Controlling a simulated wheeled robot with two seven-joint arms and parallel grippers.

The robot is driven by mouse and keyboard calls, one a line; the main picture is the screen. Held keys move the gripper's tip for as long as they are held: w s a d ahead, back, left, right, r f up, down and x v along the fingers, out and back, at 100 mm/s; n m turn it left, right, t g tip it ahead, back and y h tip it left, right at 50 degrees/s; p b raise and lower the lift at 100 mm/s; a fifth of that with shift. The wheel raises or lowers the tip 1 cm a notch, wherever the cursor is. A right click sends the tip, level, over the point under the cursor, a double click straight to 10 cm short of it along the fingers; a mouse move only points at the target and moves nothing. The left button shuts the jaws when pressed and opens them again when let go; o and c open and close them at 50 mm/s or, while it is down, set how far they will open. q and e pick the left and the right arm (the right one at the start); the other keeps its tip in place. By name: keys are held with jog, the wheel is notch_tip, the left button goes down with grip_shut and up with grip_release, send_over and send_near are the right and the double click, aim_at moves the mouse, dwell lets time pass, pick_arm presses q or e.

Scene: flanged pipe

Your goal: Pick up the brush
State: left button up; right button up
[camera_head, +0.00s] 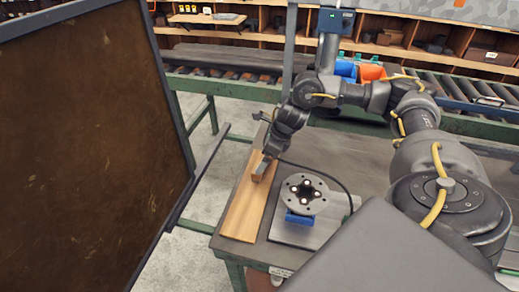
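My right arm comes in from the right, and its gripper (267,160) points down at the far part of a light wooden board (244,212). A small brown block-like thing (259,176), possibly the brush, shows at the fingertips just over the board. It is too small to tell whether the fingers are shut on it or only beside it. A grey round flange (304,193) with several studs sits on a blue support (299,218), right of the board. My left gripper is not in view.
The workbench (330,153) has free room behind the flange. A grey plate (290,236) lies under the blue support. A dark framed panel (90,130) stands at the left. A roller conveyor (230,61), blue and orange bins (372,72) and shelves are behind.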

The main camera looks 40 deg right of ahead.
aim_at(258, 163)
jog(key=shift+a+f, duration=0.1)
jog(key=shift+f, duration=0.05)
jog(key=p+x, duration=0.2)
jog(key=x, duration=0.3)
jog(key=c, duration=0.7)
jog(key=shift+c, duration=0.2)
jog(key=shift+r+b, duration=0.4)
jog(key=shift+r, duration=0.2)
jog(key=shift+r+b, duration=0.5)
jog(key=shift+r, duration=0.2)
jog(key=a+r, duration=0.1)
jog(key=r, duration=0.1)
jog(key=s+a+r, duration=0.1)
jog(key=a+r, duration=0.1)
jog(key=a+r+b, duration=0.1)
jog(key=r, duration=0.1)
jog(key=shift+s+a, duration=0.25)
jog(key=s+a+r, duration=0.3)
jog(key=a+r, duration=0.1)
jog(key=a, duration=0.4)
jog(key=shift+s+a+r, duration=0.15)
jog(key=shift+a+r, duration=0.1)
jog(key=shift+a, duration=0.1)
